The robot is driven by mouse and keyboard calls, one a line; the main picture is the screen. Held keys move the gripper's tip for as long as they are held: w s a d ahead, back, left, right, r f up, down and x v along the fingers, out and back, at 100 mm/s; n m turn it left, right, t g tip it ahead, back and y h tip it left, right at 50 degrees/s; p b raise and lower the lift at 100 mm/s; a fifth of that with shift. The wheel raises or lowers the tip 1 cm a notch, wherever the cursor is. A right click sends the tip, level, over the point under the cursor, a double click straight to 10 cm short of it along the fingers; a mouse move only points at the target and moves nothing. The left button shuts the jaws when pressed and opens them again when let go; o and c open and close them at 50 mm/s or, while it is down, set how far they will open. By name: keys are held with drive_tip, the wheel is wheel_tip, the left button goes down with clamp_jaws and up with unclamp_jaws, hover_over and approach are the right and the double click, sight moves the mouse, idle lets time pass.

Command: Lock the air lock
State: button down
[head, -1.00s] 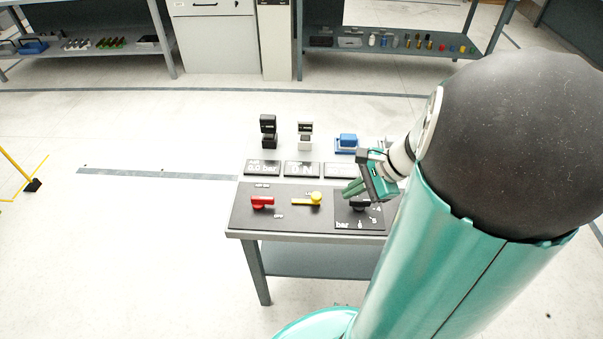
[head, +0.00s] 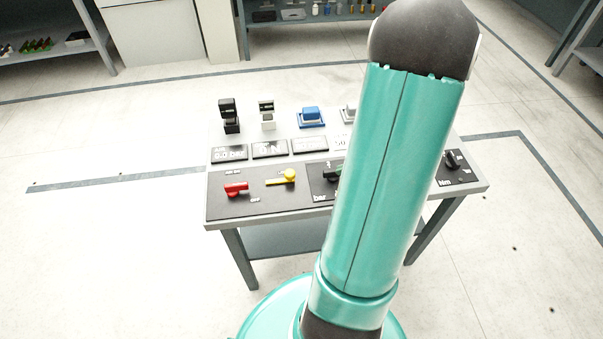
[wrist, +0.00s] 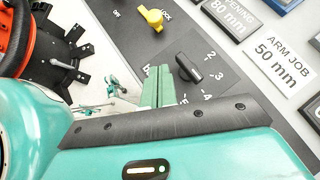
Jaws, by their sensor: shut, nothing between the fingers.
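A yellow lever (head: 283,178) lies on the dark panel (head: 213,208), pointing left from its pivot. In the wrist view the yellow lever (wrist: 151,18) has lettering beside it that seems to read LOCK, with OFF to its left. My gripper (wrist: 159,86) is shut and empty in the wrist view. Its green fingers appear beside a black dial knob (wrist: 188,68) with numbers around it; I cannot tell if they touch. In the head view my arm hides most of the gripper. A red handle (head: 236,189) sits left of the yellow lever.
Displays (head: 229,153) and small switches, including a blue one (head: 311,117), stand behind the panel. Another black knob (head: 452,159) is at the table's right end. The floor left of the table (head: 206,226) is clear. Shelves stand far behind.

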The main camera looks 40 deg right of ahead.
drive_tip(key=x, duration=0.9)
drive_tip(key=shift+w+a+f, duration=0.2)
drive_tip(key=shift+w+a, duration=0.05)
drive_tip(key=shift+w+a+f, duration=0.1)
drive_tip(key=shift+w+a, duration=0.25)
drive_tip(key=shift+w, duration=0.25)
drive_tip(key=shift+w+a+f, duration=0.1)
drive_tip(key=shift+w+a, duration=0.2)
drive_tip(key=shift+w, duration=0.3)
drive_tip(key=shift+w+a, duration=0.35)
drive_tip(key=shift+w, duration=0.35)
drive_tip(key=shift+w+a, duration=0.55)
drive_tip(key=shift+a, duration=0.25)
drive_tip(key=shift+w+a, duration=0.5)
drive_tip(key=shift+a, duration=0.25)
drive_tip(key=shift+s, duration=0.1)
